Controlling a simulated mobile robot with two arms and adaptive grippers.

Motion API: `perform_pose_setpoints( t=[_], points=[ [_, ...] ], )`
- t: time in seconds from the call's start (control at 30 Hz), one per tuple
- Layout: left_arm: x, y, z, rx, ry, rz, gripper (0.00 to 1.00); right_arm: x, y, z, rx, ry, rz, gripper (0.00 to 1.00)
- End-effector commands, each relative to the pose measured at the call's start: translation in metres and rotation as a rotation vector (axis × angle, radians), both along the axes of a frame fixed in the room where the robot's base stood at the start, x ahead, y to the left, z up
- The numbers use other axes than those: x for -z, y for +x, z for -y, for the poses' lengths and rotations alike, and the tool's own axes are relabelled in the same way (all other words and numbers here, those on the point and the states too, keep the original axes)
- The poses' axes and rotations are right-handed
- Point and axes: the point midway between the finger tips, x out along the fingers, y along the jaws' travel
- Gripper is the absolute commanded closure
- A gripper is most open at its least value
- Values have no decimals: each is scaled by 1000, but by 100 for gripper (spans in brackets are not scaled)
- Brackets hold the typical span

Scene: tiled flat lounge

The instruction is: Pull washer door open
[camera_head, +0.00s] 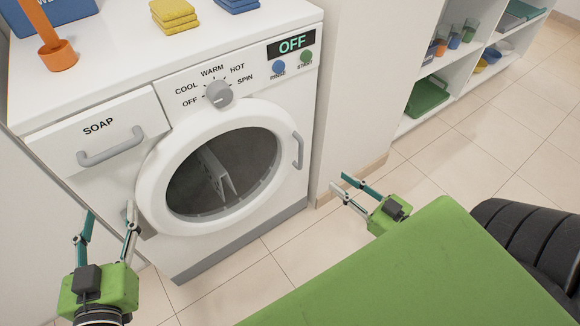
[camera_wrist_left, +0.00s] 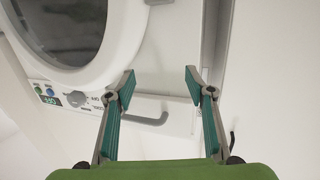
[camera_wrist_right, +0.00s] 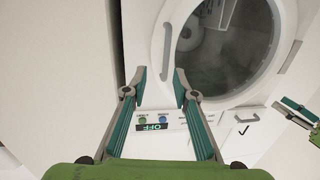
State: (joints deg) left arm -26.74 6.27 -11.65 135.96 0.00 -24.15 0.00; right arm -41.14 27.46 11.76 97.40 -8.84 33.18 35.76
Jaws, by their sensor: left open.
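The white washer (camera_head: 230,245) stands in front of me, its display reading OFF. Its round door (camera_head: 150,190) with dark glass looks closed. The door handle (camera_head: 298,150) is a grey vertical bar on the door's right side; it also shows in the right wrist view (camera_wrist_right: 167,48). My right gripper (camera_head: 341,184) is open and empty, to the right of the handle and apart from it; in its wrist view (camera_wrist_right: 160,76) the handle lies beyond the fingertips. My left gripper (camera_head: 110,212) is open and empty, below the soap drawer, left of the door.
The soap drawer (camera_head: 130,112) with a grey handle is at the washer's upper left. Yellow cloths (camera_head: 173,15) and an orange object (camera_head: 58,55) sit on top. A wall (camera_head: 355,90) stands right of the washer, with white shelves (camera_head: 440,75) beyond. Tiled floor (camera_head: 445,160) is clear there.

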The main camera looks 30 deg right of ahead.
Motion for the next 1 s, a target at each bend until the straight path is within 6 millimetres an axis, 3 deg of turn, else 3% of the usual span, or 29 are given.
perform_pose_setpoints(
  t=[0.2, 0.37, 0.67, 1.0],
  points=[
    [-23, -7, 0, 2, -17, 69, 51, -11, 3, -9, -43, 10, 47, 74],
    [-41, -6, 2, 7, -38, 148, 51, -12, 18, -13, -44, 12, 50, 74],
    [-99, -15, 8, 23, -112, 425, 51, -11, 65, -26, -42, 11, 49, 74],
    [-158, -48, 6, 39, -200, 735, 51, -10, 112, -39, -41, 11, 47, 74]
  ],
)
